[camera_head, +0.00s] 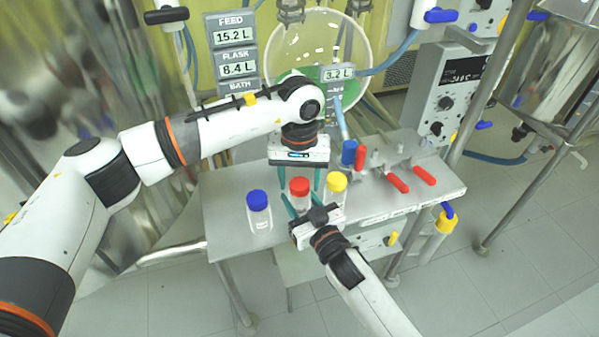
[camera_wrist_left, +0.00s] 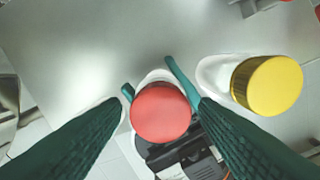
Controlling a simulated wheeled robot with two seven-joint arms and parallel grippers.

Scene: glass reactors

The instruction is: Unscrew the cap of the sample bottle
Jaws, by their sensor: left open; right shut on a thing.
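A clear sample bottle (camera_head: 300,204) with a red cap (camera_head: 299,186) stands on the metal bench between bottles with a blue cap (camera_head: 257,200) and a yellow cap (camera_head: 336,181). My right gripper (camera_head: 305,208) is shut on the red-capped bottle's body from the front. My left gripper (camera_head: 300,184) points down over this bottle, open, with one finger on each side of the red cap. In the left wrist view, the red cap (camera_wrist_left: 160,112) lies between the open green fingers, with gaps visible. The right gripper's fingertips (camera_wrist_left: 153,83) flank the bottle, which is mostly hidden beneath its cap.
The yellow cap (camera_wrist_left: 267,84) is close to one left finger in the wrist view. Red-handled valves (camera_head: 410,178) and a blue fitting (camera_head: 349,153) are to the right on the bench (camera_head: 225,195). A round glass vessel (camera_head: 325,45) is behind.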

